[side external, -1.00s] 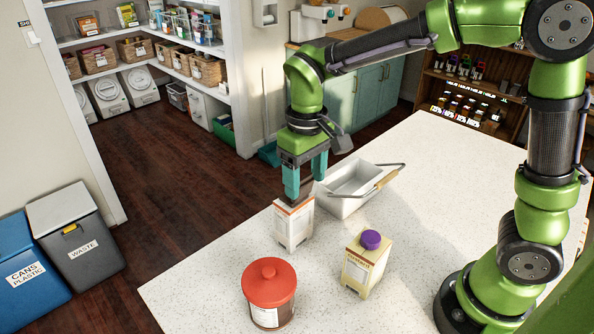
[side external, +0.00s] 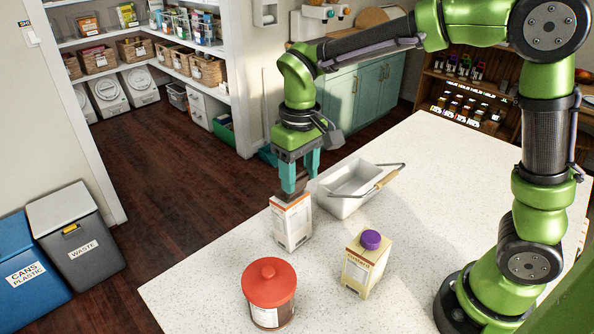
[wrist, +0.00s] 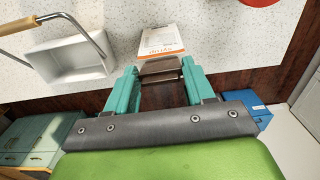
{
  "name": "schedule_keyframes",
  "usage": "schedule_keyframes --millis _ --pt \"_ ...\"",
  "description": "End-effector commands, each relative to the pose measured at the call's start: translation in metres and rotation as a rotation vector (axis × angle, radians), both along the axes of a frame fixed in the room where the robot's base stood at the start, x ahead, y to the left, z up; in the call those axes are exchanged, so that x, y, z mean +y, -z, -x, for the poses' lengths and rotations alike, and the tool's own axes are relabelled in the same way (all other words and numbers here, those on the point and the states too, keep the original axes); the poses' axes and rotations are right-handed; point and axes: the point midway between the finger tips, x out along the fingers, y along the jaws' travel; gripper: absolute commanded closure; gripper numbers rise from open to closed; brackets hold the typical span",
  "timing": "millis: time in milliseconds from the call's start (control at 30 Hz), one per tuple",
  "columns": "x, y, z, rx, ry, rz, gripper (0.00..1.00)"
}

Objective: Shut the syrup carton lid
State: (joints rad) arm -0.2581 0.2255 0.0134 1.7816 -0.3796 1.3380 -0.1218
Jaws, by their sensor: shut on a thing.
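The syrup carton (side external: 292,224), white with an orange edge and label text, stands on the pale counter near its far left edge. Its printed face also shows in the wrist view (wrist: 163,42). My gripper (side external: 299,181) points down at the carton's top, with its teal fingers on either side of a dark brown piece, which appears to be the carton's lid (wrist: 162,73). The gripper is shut on this lid. The fingers hide part of the lid and the carton's top, so I cannot tell how far the lid is closed.
A white tray (side external: 340,205) with a wooden-grip handle stands close to the right of the carton. A cream carton with a purple cap (side external: 364,264) and a red-lidded jar (side external: 270,292) stand nearer the camera. The counter's right part (side external: 450,200) is clear.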

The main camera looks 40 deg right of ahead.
Motion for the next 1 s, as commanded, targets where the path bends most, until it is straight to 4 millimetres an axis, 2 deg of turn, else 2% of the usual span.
schedule_keyframes --millis 1000 --pt "0.000 -0.006 -0.013 -0.002 0.000 0.000 0.53"
